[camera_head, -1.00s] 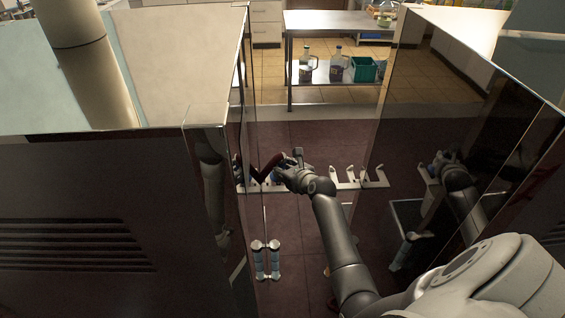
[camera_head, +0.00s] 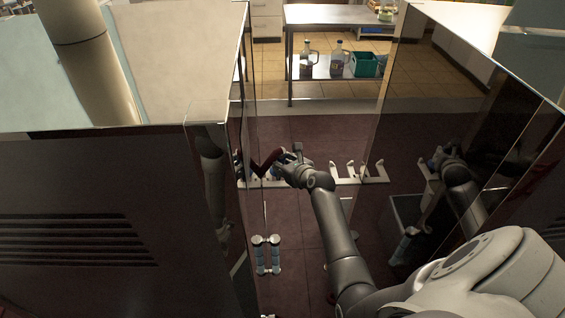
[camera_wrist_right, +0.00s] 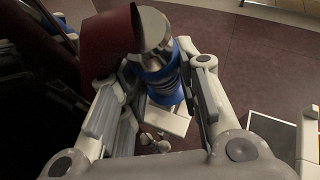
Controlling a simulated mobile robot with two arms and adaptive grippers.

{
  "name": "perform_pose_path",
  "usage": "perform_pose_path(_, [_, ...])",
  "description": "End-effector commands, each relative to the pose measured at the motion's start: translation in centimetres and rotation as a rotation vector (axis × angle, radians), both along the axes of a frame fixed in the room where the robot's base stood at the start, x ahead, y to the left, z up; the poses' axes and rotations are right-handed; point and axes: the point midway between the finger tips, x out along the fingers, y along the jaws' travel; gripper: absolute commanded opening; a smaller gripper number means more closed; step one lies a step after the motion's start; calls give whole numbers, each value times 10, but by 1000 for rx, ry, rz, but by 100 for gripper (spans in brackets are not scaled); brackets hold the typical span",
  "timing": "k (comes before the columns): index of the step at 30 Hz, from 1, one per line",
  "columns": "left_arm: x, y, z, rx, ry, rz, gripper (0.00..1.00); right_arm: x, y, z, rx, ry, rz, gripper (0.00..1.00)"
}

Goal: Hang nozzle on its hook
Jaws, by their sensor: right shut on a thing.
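The nozzle (camera_wrist_right: 165,82) has a blue ringed part with a silver end and a dark red piece beside it. In the wrist view it sits between the fingers of my right gripper (camera_wrist_right: 158,100), which is shut on it. In the head view my right gripper (camera_head: 283,166) is at the hook rail between the two cabinets, and the dark red piece (camera_head: 264,164) sticks out to its left. A pale hook rail (camera_head: 345,180) shows upturned hooks right of the gripper. A pale flat piece (camera_wrist_right: 168,120) lies just below the nozzle; whether they touch is unclear. My left gripper is not visible.
A shiny cabinet (camera_head: 80,220) stands left and a mirror-like one (camera_head: 440,110) right, reflecting my arm. Silver-and-blue fittings (camera_head: 267,255) are low by the left cabinet. A metal table (camera_head: 335,17) stands behind. The gap's dark red floor is open.

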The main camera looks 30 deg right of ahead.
Motion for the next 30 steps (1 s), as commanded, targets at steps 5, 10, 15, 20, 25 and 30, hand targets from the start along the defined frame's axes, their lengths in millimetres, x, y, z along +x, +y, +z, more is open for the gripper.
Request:
perform_pose_path(5, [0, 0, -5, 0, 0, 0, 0, 0, 0, -7, 2, -2, -1, 2])
perform_pose_path(10, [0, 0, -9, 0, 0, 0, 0, 0, 0, -14, 1, -2, 0, 2])
perform_pose_path(15, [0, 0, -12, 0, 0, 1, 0, 1, 0, -18, 0, -3, -1, 34])
perform_pose_path(20, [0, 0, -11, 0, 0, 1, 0, 0, 0, -18, 0, -1, 0, 54])
perform_pose_path(25, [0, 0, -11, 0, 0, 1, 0, 0, 0, -18, 0, 0, 0, 56])
perform_pose_path(30, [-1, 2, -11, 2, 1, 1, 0, -1, 0, -20, 1, 2, 0, 56])
